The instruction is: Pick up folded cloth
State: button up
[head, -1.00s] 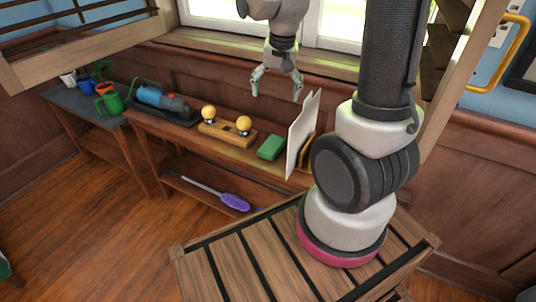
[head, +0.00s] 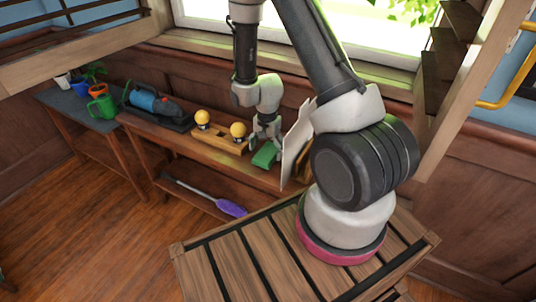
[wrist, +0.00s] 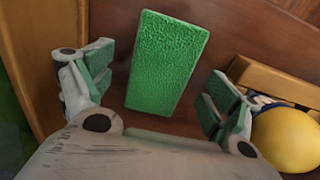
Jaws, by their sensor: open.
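The folded cloth (head: 265,155) is a flat green block lying on the long wooden shelf. In the wrist view the cloth (wrist: 167,60) lies between the open fingers, with a textured top. My gripper (head: 266,132) is just above the cloth in the head view and hides part of it. In the wrist view my gripper (wrist: 155,92) is open, with green pads on either side of the cloth and space between pads and cloth.
Right of the cloth, a pale upright board (head: 295,145) stands close by. Left is a wooden holder (head: 217,143) with yellow bulbs; one bulb (wrist: 290,140) is near my right finger in the wrist view. A purple duster (head: 230,207) lies on the lower shelf.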

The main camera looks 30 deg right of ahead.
aim_at(267, 152)
jog(key=shift+f, duration=0.65)
jog(key=c, duration=1.1)
notch_tip(267, 152, up, 10)
jog(key=o, duration=0.4)
jog(key=c, duration=0.3)
